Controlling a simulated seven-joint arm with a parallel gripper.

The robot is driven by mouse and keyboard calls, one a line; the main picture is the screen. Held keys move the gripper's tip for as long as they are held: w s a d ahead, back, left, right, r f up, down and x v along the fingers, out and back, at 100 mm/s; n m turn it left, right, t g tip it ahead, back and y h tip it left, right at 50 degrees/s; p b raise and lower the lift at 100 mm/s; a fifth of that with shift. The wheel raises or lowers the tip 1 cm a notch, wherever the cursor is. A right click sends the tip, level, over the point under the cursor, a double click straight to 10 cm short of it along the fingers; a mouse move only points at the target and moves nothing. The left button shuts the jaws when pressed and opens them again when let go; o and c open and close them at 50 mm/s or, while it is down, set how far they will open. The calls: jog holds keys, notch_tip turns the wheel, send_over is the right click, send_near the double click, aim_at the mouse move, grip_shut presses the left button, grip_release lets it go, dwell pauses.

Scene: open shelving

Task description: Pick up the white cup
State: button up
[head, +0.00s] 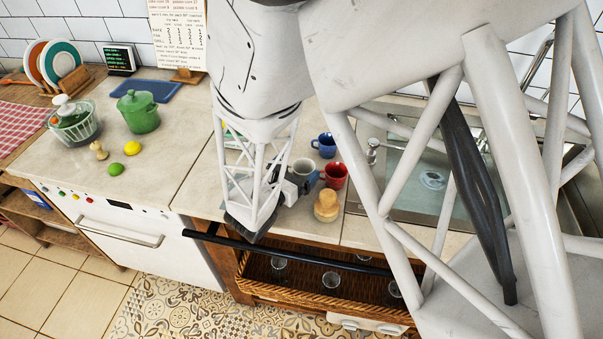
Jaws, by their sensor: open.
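The white cup (303,167) stands on the countertop in the head view, between a blue cup (324,146) and the end of my arm. A red cup (335,175) stands just to its right. My gripper (302,186) is low over the counter, directly in front of the white cup in the picture, and hides its lower part. The gripper is open, and I see nothing held in it. Its fingers are small here, and I cannot tell whether they touch the cup.
A wooden jar (326,207) stands close to the right of my gripper, near the counter edge. A sink (432,180) lies to the right, partly behind my arm. A green pot (139,112), a lemon (132,148) and a lime (116,170) are on the left counter. A wicker drawer (300,275) with glasses is below.

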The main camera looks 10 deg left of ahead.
jog(key=shift+c, duration=0.5)
jog(key=c, duration=0.7)
jog(key=shift+r, duration=0.15)
jog(key=shift+c, duration=0.2)
notch_tip(320, 180, up, 10)
dwell(0.7)
